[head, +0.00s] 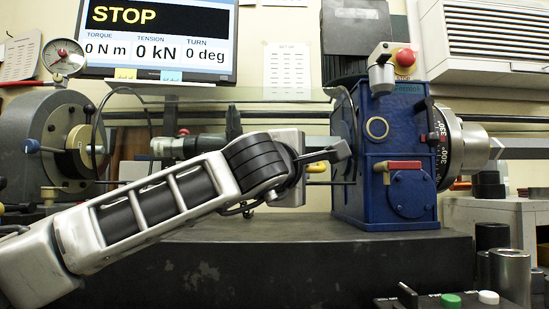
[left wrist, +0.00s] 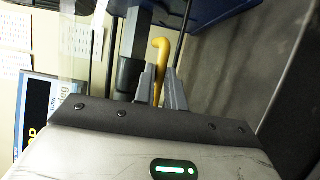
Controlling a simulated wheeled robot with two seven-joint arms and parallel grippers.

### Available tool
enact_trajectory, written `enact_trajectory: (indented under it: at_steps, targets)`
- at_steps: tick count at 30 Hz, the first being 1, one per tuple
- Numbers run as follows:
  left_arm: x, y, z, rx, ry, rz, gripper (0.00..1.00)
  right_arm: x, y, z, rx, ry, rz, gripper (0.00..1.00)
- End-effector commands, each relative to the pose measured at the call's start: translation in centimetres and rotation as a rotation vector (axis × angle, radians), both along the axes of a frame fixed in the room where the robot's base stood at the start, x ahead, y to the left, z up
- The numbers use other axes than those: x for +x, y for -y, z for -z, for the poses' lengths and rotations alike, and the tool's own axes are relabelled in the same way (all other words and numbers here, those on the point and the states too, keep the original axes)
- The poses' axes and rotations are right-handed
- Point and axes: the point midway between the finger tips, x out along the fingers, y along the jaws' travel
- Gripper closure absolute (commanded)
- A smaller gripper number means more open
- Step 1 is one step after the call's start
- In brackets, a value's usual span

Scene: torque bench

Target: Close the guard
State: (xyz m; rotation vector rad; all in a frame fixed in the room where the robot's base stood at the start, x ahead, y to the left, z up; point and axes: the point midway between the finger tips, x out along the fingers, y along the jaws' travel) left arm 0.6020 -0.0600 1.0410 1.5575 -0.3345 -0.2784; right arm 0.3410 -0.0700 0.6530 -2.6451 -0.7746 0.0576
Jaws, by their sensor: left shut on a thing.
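The guard (head: 230,93) is a clear, greenish panel with dark curved end frames, between the grey headstock at the left and the blue housing. Its panel sits high, above the shaft. My left gripper (head: 335,154) reaches across the middle of the bench, its fingertips just left of the blue housing. In the left wrist view, my left gripper (left wrist: 162,88) has its fingers closed around a yellow bar (left wrist: 160,60) with a bent end. My right gripper is not in view.
The blue housing (head: 385,140) carries a red-handled lever (head: 398,166) and a red button (head: 405,57). A dial gauge (head: 63,56) stands at the left. A control box (head: 450,301) with buttons and metal cylinders (head: 510,275) stand at front right. The screen (head: 158,38) reads STOP.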

Motion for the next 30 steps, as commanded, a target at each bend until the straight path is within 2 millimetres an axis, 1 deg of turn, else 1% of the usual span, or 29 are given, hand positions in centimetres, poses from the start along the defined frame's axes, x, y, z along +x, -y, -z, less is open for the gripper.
enact_trajectory:
  at_steps: [2,3,5,6,14,17,19,23,30]
  targets:
    - [0.0,-0.1,0.0,0.004,-0.008,-0.004,1.00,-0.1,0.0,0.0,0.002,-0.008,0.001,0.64]
    - [0.0,-0.1,0.0,0.004,-0.007,-0.004,0.85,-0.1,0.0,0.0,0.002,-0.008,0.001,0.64]
    - [0.0,-0.1,0.0,0.003,-0.007,-0.004,0.68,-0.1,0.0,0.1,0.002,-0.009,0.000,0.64]
    - [-0.1,-0.2,0.0,0.003,-0.007,-0.004,0.66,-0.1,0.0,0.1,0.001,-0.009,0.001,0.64]
    - [-0.2,-0.3,-0.2,0.001,-0.006,-0.006,0.66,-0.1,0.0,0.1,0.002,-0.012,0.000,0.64]
    - [-0.6,-0.5,-0.2,0.001,-0.005,-0.006,0.66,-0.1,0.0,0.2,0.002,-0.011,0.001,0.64]
    - [-1.3,-0.8,-0.2,0.002,-0.005,-0.004,0.66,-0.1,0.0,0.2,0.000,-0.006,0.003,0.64]
    - [-3.6,-1.7,-0.1,0.001,-0.003,-0.004,0.66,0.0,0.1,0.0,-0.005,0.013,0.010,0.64]
    - [-9.2,-3.9,0.0,0.002,-0.003,-0.003,0.66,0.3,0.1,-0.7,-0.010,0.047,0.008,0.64]
